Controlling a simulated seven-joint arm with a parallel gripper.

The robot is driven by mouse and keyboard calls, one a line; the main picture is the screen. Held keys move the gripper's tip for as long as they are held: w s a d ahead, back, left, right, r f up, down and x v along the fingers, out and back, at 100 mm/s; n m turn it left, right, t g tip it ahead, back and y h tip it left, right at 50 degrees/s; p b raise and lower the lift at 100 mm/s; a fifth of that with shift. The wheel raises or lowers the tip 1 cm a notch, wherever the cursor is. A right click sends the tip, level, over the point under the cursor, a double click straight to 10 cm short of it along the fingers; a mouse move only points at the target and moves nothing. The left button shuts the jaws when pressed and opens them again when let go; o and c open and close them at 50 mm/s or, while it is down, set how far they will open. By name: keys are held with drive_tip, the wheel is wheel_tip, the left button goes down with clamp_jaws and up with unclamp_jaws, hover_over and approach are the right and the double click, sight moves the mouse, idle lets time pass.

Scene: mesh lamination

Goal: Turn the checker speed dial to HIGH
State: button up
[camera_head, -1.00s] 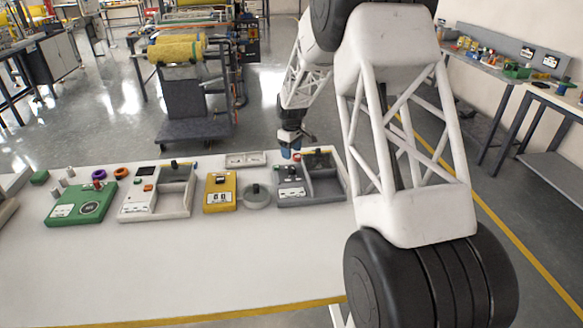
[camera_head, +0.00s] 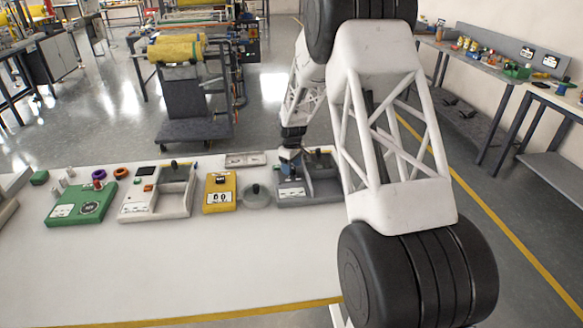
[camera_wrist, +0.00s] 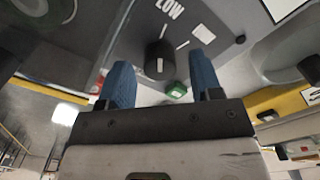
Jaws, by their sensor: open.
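The grey checker unit (camera_head: 291,197) stands on the white table below my gripper (camera_head: 289,168). In the wrist view its black speed dial (camera_wrist: 158,60) has a white pointer line, with the word LOW printed near the top edge. A small green button (camera_wrist: 176,90) is beside the dial. My gripper (camera_wrist: 161,68) is open, its two blue fingers on either side of the dial in the picture, with gaps to both sides. I cannot tell whether the fingertips are level with the dial. In the head view, the gripper hides the dial. No HIGH label is readable.
A yellow counter box (camera_head: 219,195) and a round grey piece with a black knob (camera_head: 256,197) stand left of the checker. A white unit (camera_head: 140,207) and a green unit (camera_head: 68,212) are further left. The table's front is clear.

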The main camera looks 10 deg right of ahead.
drive_tip(key=shift+f, duration=0.4)
drive_tip(key=c, duration=0.9)
drive_tip(key=shift+m, duration=0.3)
drive_tip(key=m, duration=0.3)
drive_tip(key=shift+r, duration=0.1)
drive_tip(key=m, duration=0.3)
drive_tip(key=shift+m, duration=0.3)
drive_tip(key=m, duration=0.6)
drive_tip(key=shift+m, duration=0.4)
